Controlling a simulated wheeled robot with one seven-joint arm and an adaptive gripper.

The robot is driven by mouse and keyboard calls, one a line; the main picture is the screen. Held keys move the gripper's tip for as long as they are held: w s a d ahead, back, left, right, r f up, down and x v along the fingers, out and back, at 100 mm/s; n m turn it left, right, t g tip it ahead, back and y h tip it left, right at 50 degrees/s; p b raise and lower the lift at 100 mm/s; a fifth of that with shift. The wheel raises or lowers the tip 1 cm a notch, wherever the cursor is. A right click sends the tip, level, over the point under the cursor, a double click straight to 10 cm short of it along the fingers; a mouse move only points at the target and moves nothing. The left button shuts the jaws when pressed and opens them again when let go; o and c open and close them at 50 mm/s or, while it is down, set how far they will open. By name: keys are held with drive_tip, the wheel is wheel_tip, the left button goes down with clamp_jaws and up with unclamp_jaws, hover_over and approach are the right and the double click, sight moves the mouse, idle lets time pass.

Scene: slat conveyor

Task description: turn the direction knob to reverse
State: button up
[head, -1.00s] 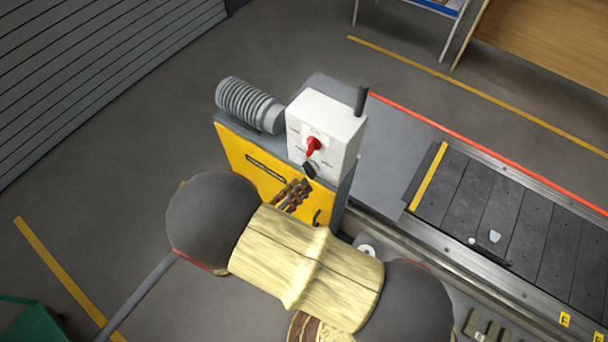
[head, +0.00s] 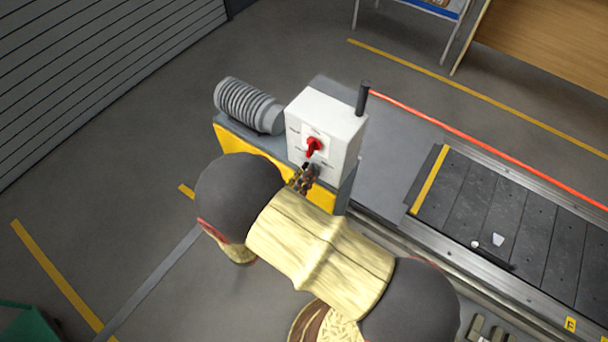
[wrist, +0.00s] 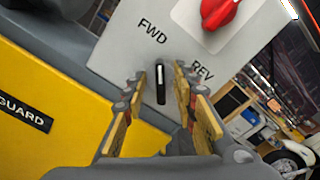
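The direction knob (wrist: 160,84) is black with a white pointer line, on the white control box (head: 328,118). In the wrist view its line points up, toward the FWD label (wrist: 152,32); the REV label (wrist: 202,71) lies to its right. My gripper (wrist: 158,82) is open, with one finger on each side of the knob and a visible gap to it on both sides. In the head view my gripper (head: 305,175) is just below the box's front face and largely covers the knob.
A red rotary switch (head: 313,147) sits above the knob, close to my fingers. A yellow guard panel (wrist: 60,100) is below the box, and a ribbed grey motor (head: 248,105) stands to its left. The slat conveyor (head: 500,215) runs off to the right.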

clamp_jaws()
idle(0.6)
